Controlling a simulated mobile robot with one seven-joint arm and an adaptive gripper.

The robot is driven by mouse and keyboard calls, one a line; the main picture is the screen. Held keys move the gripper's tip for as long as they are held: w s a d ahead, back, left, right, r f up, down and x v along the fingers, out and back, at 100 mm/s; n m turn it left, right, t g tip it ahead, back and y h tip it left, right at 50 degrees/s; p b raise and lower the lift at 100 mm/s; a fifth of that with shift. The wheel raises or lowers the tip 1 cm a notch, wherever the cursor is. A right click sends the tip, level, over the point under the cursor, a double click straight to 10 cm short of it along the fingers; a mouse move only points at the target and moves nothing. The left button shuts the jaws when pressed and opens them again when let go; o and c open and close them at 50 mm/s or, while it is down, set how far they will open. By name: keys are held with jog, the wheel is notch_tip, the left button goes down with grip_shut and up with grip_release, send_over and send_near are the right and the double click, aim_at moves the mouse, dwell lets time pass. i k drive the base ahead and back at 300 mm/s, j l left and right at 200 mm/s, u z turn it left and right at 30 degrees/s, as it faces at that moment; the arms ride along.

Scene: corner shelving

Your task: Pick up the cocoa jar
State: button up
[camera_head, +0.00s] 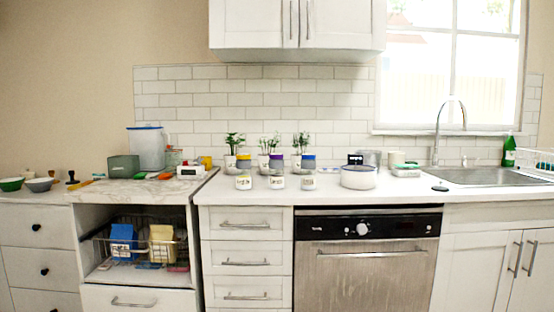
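Several small jars stand in a cluster on the white counter left of its middle. The labels are too small to read, so I cannot tell which is the cocoa jar. The front jars partly hide the back ones. My gripper is not in view.
Potted plants (235,142) stand behind the jars. A white pot (358,178) sits to their right, and a sink (490,176) is farther right. A lower marble-topped unit (140,190) at the left holds a clear pitcher (147,147) and a green box (123,166). The counter's front strip is clear.

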aim_at(276, 160)
jog(key=i+j+z, duration=0.2)
jog(key=i, duration=0.45)
jog(key=i+j+z, duration=0.2)
jog(key=i+j, duration=0.25)
jog(key=i, duration=0.15)
jog(key=i+j+z, duration=0.2)
jog(key=i+j, duration=0.65)
jog(key=j, duration=0.2)
